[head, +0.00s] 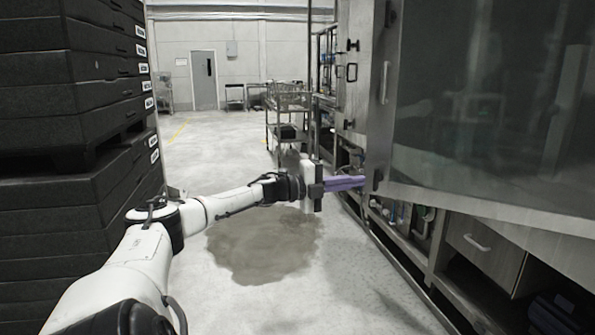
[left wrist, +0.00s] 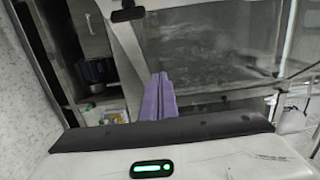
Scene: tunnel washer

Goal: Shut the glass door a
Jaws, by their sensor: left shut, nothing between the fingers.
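The large glass door (head: 480,110) with a metal frame fills the right of the head view. Its bottom edge slants down to the right above the lower cabinet; I cannot tell how far open it stands. Glass in a metal frame, which looks like the same door, also shows in the left wrist view (left wrist: 215,50). My left gripper (head: 362,182) has purple fingers, shut and empty. The fingertips are at the lower left corner of the door frame; I cannot tell whether they touch it. The fingers also show in the left wrist view (left wrist: 159,80). My right gripper is not in view.
A tall stack of black crates (head: 75,120) stands close on the left. A wire cart (head: 290,110) stands ahead along the machine. A drawer (head: 485,245) is below the door. A dark wet patch (head: 265,245) lies on the floor. The aisle toward the grey door (head: 204,80) is mostly clear.

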